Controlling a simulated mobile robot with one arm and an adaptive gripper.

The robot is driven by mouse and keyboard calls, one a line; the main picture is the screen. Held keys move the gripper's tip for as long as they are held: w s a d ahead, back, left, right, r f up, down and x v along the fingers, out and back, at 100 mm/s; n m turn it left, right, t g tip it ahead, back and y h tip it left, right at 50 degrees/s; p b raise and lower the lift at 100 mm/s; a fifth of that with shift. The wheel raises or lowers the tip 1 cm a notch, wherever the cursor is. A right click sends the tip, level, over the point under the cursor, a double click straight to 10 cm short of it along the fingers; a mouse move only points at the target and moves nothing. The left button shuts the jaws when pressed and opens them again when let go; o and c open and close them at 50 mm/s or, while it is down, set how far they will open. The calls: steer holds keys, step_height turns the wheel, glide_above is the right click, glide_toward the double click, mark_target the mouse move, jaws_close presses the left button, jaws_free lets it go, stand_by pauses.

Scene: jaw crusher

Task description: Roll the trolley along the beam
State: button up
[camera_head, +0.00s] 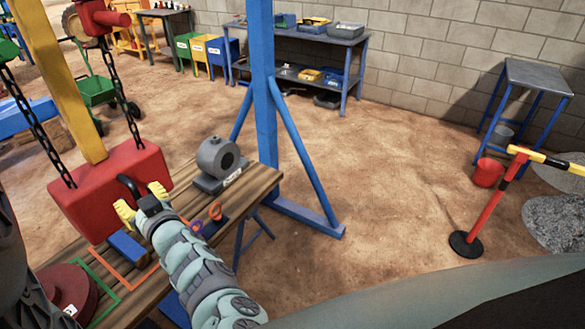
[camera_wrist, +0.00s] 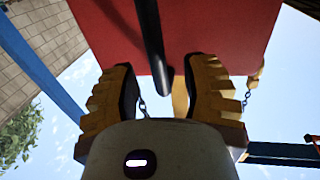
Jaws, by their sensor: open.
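A red block (camera_head: 110,188) hangs on two black chains (camera_head: 120,85) over the wooden workbench. The chains lead up to a red hoist body (camera_head: 98,18), possibly the trolley, cut by the top edge. A black bar handle (camera_head: 128,188) sticks out of the block's near face. My gripper (camera_head: 141,201) has yellow fingers and is open at this handle. In the wrist view, the handle (camera_wrist: 152,45) lies between the spread fingers (camera_wrist: 162,88), under the red block (camera_wrist: 200,35). I cannot tell whether a finger touches it.
A grey motor-like machine (camera_head: 218,160) stands on the workbench (camera_head: 262,182). A blue post (camera_head: 262,90) with braces rises behind it. A red barrier post (camera_head: 485,215) stands at right. The sandy floor between them is clear.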

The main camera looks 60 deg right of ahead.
steer(key=s+a, duration=0.1)
steer(key=s, duration=0.9)
steer(key=shift+s+a, duration=0.2)
steer(key=shift+a, duration=0.1)
